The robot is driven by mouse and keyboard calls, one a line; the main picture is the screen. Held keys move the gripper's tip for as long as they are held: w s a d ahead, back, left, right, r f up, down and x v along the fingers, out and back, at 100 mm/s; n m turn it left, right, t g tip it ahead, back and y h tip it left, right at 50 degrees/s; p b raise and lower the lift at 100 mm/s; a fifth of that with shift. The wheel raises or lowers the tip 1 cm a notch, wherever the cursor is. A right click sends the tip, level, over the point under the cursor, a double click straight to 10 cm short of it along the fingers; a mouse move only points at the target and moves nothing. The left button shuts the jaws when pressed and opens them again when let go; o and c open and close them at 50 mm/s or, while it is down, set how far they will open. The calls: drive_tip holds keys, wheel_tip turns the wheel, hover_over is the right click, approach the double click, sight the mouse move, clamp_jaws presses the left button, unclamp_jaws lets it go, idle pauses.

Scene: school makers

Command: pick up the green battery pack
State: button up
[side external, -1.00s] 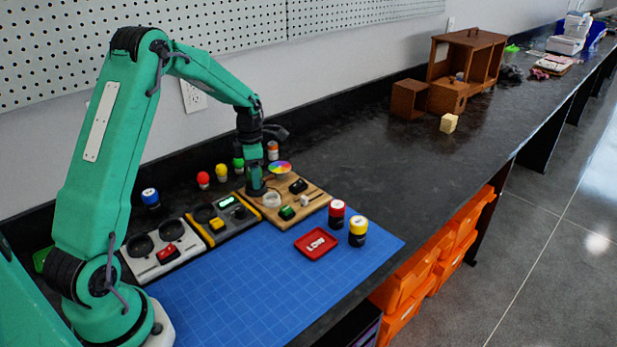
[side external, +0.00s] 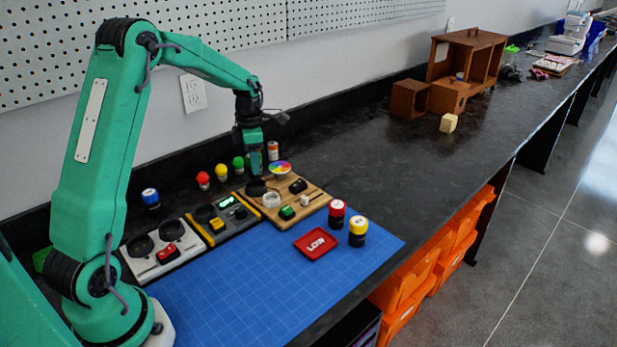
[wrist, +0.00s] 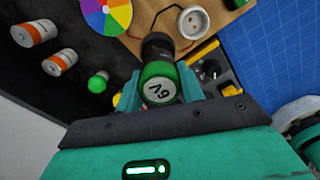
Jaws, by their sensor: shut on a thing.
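The green battery pack (wrist: 158,85) has a black lower part and a white end marked "9V". In the wrist view it sits between the two fingers of my gripper (wrist: 160,92), which is shut on it. In the side view my gripper (side external: 254,172) is above the left part of the wooden board (side external: 318,193). The battery pack is mostly hidden by the gripper there. A dark round socket (side external: 256,187) shows on the board below the gripper.
A white ring socket (side external: 271,199) and a colour wheel (side external: 279,169) are on the board. Red and yellow packs (side external: 337,211) (side external: 358,229) stand by a red LOW tray (side external: 315,243). The blue mat (side external: 265,285) is mostly clear.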

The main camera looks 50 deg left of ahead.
drive_tip(key=s+d+r, duration=0.1)
drive_tip(key=d+r, duration=0.5)
drive_tip(key=d, duration=0.5)
drive_tip(key=shift+r, duration=0.2)
drive_tip(key=shift+d, duration=0.15)
